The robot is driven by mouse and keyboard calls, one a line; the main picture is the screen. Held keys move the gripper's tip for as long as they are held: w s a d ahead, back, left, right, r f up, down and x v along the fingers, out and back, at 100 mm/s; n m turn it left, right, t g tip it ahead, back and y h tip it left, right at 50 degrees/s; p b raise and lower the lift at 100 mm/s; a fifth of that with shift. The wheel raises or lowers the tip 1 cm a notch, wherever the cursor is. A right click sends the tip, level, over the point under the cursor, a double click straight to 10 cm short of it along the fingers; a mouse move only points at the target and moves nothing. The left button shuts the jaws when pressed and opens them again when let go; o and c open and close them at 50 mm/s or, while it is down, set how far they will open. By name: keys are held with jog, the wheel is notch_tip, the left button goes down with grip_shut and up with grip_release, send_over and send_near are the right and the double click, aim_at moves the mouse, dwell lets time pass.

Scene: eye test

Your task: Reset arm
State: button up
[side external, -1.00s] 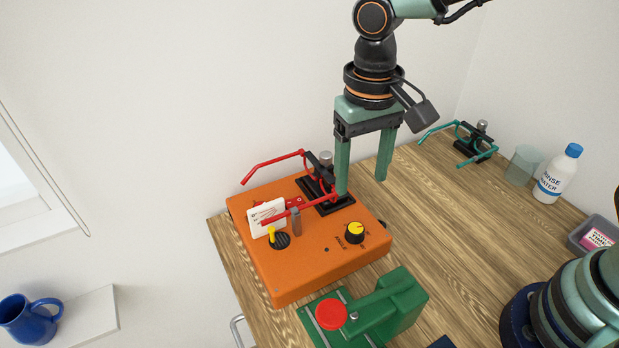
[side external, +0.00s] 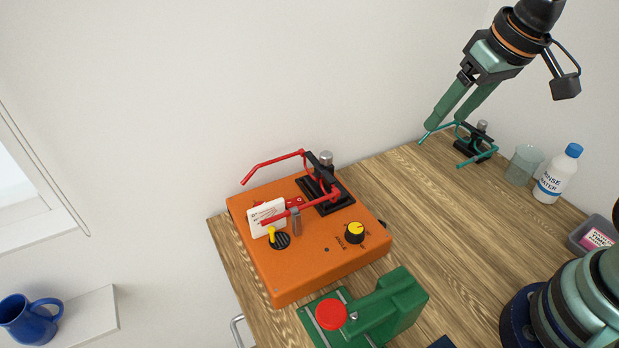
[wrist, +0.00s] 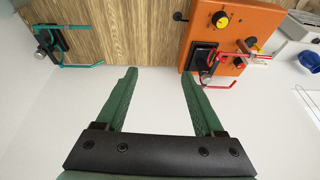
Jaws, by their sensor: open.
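My gripper (side external: 447,120) is at the upper right in the side view, raised and tilted, with its two green fingers apart and nothing between them. In the wrist view the fingers (wrist: 158,75) also stand apart with only pale wall and the table's edge beyond. The fingertips overlap the teal wire-armed stand in the side view; whether they touch it I cannot tell. The orange box (side external: 310,262) with a red wire-armed clamp (side external: 318,190), a white card (side external: 266,217), a yellow lever (side external: 271,233) and a yellow-topped knob (side external: 355,232) sits at the table's left end.
The teal stand (side external: 473,145), a clear beaker (side external: 523,165), a white bottle with blue cap (side external: 558,175) and a grey bin (side external: 577,240) line the right side. A green device with red button (side external: 398,300) is in front. The table's middle (side external: 435,220) is clear.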

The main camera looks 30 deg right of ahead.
jog(key=shift+t+h, duration=0.3)
jog(key=shift+t, duration=0.4)
jog(key=d, duration=0.1)
jog(key=s+d, duration=0.1)
jog(key=d, duration=0.2)
jog(key=shift+s+d+r, duration=0.1)
jog(key=shift+s+r, duration=0.15)
jog(key=shift+s, duration=0.05)
